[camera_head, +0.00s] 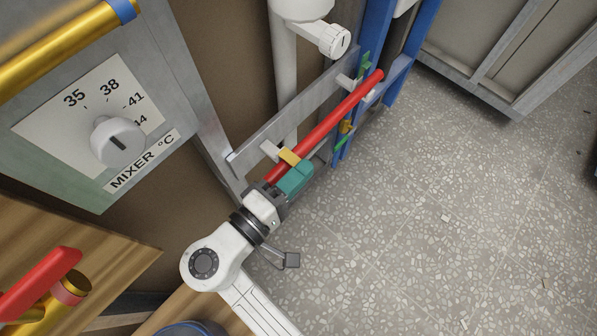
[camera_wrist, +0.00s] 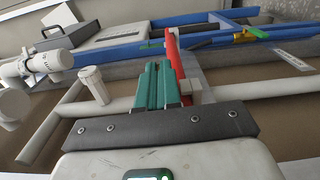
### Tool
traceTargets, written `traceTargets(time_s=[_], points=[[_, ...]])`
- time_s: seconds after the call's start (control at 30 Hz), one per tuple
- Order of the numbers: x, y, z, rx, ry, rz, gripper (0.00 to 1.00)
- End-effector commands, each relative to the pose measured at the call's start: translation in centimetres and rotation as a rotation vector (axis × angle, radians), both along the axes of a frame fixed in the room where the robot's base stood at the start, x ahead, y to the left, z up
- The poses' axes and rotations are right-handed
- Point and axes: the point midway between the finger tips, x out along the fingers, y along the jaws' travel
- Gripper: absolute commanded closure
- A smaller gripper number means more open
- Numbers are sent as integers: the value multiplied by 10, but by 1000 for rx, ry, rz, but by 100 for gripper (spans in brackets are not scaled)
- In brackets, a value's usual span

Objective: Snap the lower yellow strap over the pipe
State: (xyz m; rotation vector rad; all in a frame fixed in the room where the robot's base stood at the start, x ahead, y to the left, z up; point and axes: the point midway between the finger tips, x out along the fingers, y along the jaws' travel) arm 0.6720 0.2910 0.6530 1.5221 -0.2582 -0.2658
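The red pipe (camera_head: 325,123) runs diagonally along the metal frame, and it also shows in the wrist view (camera_wrist: 176,62). A yellow strap (camera_head: 289,157) lies at the lower part of the pipe, crossing it just beside my fingers. I cannot tell whether it is snapped down. My gripper (camera_head: 297,177) has teal fingers right beside the pipe and this strap. In the wrist view, the fingers (camera_wrist: 158,84) are together with nothing visible between them, and the pipe stands just to their right. This strap is not clear in the wrist view.
A yellow piece (camera_head: 346,127) sits by the blue rail (camera_head: 375,45) farther up. A grey bracket bar (camera_head: 290,117) runs beside the pipe. A white valve (camera_head: 334,40) stands above. A mixer panel (camera_head: 95,125) is at left. The speckled floor (camera_head: 450,200) at right is largely clear.

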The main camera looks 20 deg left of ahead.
Motion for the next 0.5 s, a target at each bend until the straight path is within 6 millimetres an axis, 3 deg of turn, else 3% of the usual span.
traceTargets(time_s=[0.5], points=[[0, 0, -4, 46, -14, -1, 100]])
